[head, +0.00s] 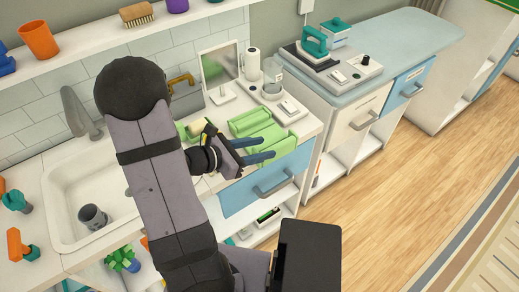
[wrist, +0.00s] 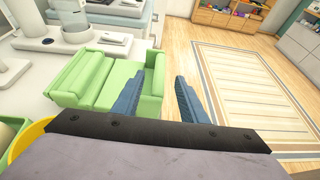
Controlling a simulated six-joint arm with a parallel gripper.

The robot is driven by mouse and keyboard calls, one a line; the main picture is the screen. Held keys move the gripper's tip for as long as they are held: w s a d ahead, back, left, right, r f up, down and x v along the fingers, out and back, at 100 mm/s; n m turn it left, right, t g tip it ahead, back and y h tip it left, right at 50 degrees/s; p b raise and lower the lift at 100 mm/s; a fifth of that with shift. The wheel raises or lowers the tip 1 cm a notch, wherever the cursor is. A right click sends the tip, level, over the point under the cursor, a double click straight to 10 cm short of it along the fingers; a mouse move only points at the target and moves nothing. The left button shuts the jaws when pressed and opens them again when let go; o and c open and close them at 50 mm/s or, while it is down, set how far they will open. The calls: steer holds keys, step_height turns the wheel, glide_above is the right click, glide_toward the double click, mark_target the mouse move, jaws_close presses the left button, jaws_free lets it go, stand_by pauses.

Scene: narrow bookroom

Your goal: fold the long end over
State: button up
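A light green piece (head: 258,128) lies on the counter by its front edge, and in the wrist view it shows as a green shape (wrist: 92,80) with a flat middle and raised sides. I cannot tell which part is its long end. My gripper (head: 281,147) is at the piece's near side, over the counter's front edge. In the wrist view my gripper (wrist: 160,80) has its two blue fingers apart. The piece's right raised side shows between them, with the left finger in front of the green. I cannot tell whether they touch it.
A tablet on a stand (head: 220,70), a glass jar (head: 272,80) and a small white device (head: 290,107) stand behind the green piece. The sink (head: 75,185) holds a grey cup (head: 93,216). Below is a blue drawer (head: 262,190). The wooden floor (head: 400,190) is clear.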

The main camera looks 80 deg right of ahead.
mark_target(278, 144)
steer(key=shift+s, duration=0.1)
steer(key=shift+p+x, duration=0.7)
steer(key=shift+x, duration=2.85)
steer(key=shift+c, duration=0.6)
jaws_close()
